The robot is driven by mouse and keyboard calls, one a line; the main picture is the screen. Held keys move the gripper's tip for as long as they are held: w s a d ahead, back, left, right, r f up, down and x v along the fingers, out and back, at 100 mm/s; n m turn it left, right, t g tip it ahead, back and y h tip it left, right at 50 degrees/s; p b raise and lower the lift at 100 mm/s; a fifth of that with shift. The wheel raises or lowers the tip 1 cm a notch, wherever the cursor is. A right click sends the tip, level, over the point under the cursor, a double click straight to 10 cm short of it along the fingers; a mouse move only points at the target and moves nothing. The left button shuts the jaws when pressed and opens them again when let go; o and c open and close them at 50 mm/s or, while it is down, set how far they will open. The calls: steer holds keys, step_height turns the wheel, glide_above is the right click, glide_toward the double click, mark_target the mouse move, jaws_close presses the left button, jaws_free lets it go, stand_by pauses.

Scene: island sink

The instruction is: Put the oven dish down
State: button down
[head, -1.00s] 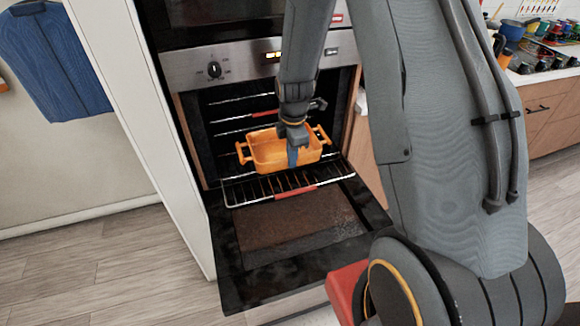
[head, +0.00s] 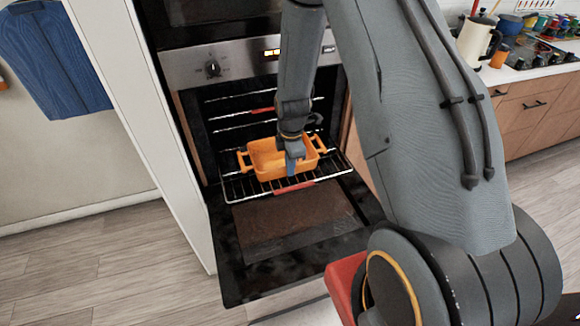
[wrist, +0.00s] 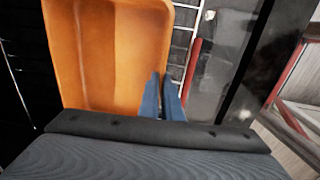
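The orange oven dish (head: 268,165) has two side handles and looks empty. It is level on or just above the pulled-out oven rack (head: 240,189), in the mouth of the open oven; a small gap beneath it cannot be ruled out. My gripper (head: 291,167) points down at the dish's front wall. In the wrist view the dish (wrist: 110,50) fills the upper left. The blue fingers (wrist: 161,98) straddle its wall, one inside and one outside, close together and shut on it.
The oven door (head: 290,235) hangs open below the rack. Further racks sit inside the oven. A white cabinet panel (head: 150,130) stands close on the left. A counter (head: 545,70) with a kettle (head: 478,42) is at the right.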

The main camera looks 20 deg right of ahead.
steer(key=c, duration=2.4)
jaws_free()
steer(key=shift+f, duration=0.15)
steer(key=o, duration=0.4)
step_height(320, 180, up, 11)
steer(key=b, duration=0.3)
steer(key=s+r+m, duration=0.3)
steer(key=s+m, duration=0.2)
steer(key=m, duration=0.1)
steer(key=s+a+r+m, duration=0.1)
steer(key=s+r+m, duration=0.1)
steer(key=s+m, duration=0.4)
steer(key=s+a+r+m, duration=0.1)
steer(key=s+r+m, duration=0.2)
steer(key=s+m, duration=0.3)
steer(key=shift+s+a+r+t, duration=0.2)
steer(key=shift+r+t, duration=0.15)
steer(key=shift+t, duration=0.05)
